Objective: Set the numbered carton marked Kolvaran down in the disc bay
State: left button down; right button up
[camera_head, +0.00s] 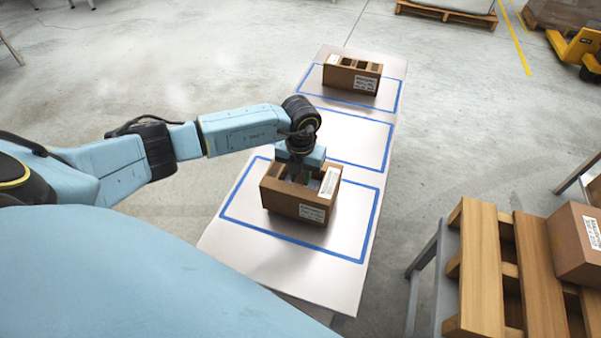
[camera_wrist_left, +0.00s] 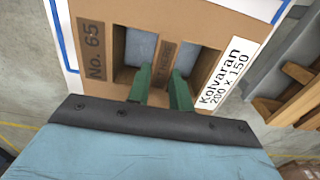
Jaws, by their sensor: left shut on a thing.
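The Kolvaran carton (camera_head: 292,206) is an open-topped brown box with a white label, in or just above the nearest blue-taped bay on the long table (camera_head: 240,248). I cannot tell whether it touches the table. In the left wrist view the carton (camera_wrist_left: 118,18) reads "No. 65" and "Kolvaran 200 x 150". My left gripper (camera_head: 303,176) points down into its top. Its green fingers (camera_wrist_left: 161,78) are shut on the strip between two openings. No disc mark shows on any bay, and the carton and arm hide part of the near one. My right gripper is out of view.
Another labelled carton (camera_head: 352,76) stands in the far bay. The middle bay (camera_head: 355,140) looks empty, partly behind my arm. At the right, a wooden pallet (camera_head: 482,270) on a grey stand bears a brown carton (camera_head: 578,245). A yellow pallet truck (camera_head: 580,48) stands at the back right.

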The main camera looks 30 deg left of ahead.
pick_arm(q)
jog(key=shift+f, duration=0.45)
jog(key=shift+a+f+b, duration=0.2)
jog(key=shift+f+b, duration=0.3)
jog(key=shift+f, duration=0.35)
jog(key=c, duration=1.2)
grip_release()
jog(key=shift+b, duration=0.3)
jog(key=shift+o, duration=0.2)
